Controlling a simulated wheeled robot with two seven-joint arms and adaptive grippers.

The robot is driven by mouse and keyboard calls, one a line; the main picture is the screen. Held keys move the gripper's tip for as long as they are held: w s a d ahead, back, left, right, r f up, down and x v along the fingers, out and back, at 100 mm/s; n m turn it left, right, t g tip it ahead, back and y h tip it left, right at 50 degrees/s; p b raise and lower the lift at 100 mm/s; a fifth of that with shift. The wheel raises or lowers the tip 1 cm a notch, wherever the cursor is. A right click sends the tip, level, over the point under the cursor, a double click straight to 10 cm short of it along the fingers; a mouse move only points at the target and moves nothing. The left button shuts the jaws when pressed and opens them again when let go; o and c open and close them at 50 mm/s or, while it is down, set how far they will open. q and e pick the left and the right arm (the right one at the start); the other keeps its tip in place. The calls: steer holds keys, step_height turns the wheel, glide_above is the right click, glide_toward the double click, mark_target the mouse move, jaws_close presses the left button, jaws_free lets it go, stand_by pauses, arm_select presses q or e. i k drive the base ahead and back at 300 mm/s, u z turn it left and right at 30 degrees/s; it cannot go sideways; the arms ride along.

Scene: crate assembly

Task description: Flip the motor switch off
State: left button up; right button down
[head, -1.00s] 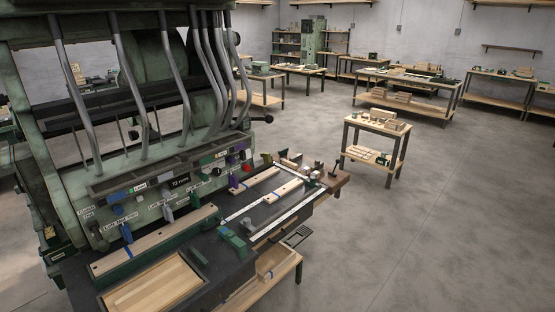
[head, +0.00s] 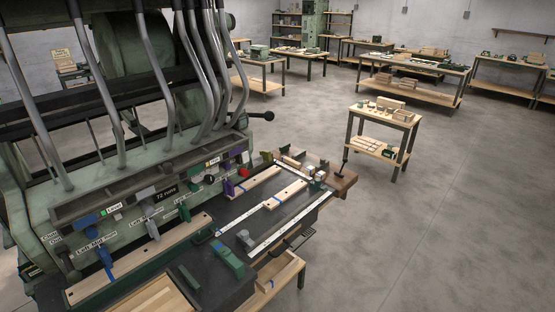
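A green machine with a control panel stands at the left. I cannot tell which control is the motor switch, as most labels are too small to read. Neither of my grippers is in view.
Wooden strips (head: 285,194) and a green block (head: 228,260) lie on the dark machine bed (head: 245,215). A black lever (head: 345,158) stands at its right end. A small wooden table (head: 385,115) stands beyond. The grey floor (head: 440,220) at the right is clear.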

mark_target(245, 155)
steer(key=u, duration=0.35)
steer(key=i, duration=0.95)
steer(key=u, duration=0.75)
